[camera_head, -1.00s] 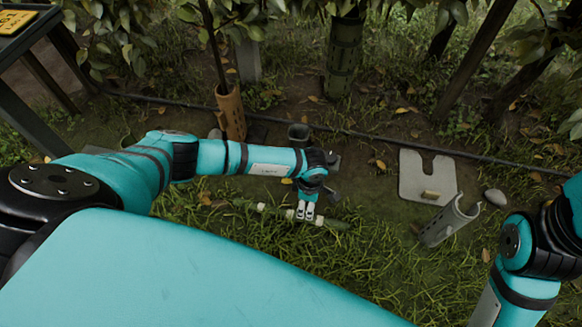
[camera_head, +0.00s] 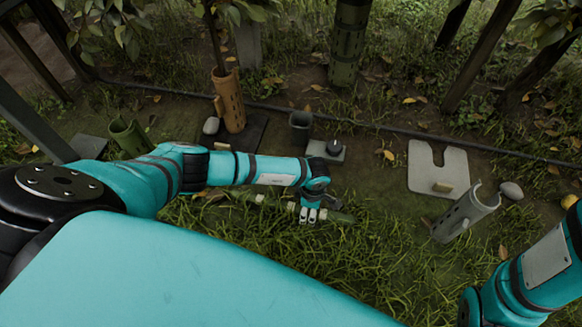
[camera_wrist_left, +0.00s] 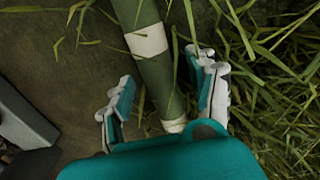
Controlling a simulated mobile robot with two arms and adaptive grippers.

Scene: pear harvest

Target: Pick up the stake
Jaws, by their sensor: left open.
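The stake (camera_head: 338,217) is a dark green rod with white bands, lying on the grass and soil in front of me. My left gripper (camera_head: 309,214) is over it, pointing down. In the left wrist view, the stake (camera_wrist_left: 158,75) runs between the two spread fingers of the left gripper (camera_wrist_left: 165,82). The gripper is open, with a gap beside the stake on the left finger's side. The near end of the stake passes out of sight under the gripper body. My right arm shows at the lower right, but its gripper is out of view.
A brown perforated tube (camera_head: 229,103) stands around a trunk. A grey tube (camera_head: 463,217) leans at right. A black hose (camera_head: 385,134) crosses the ground.

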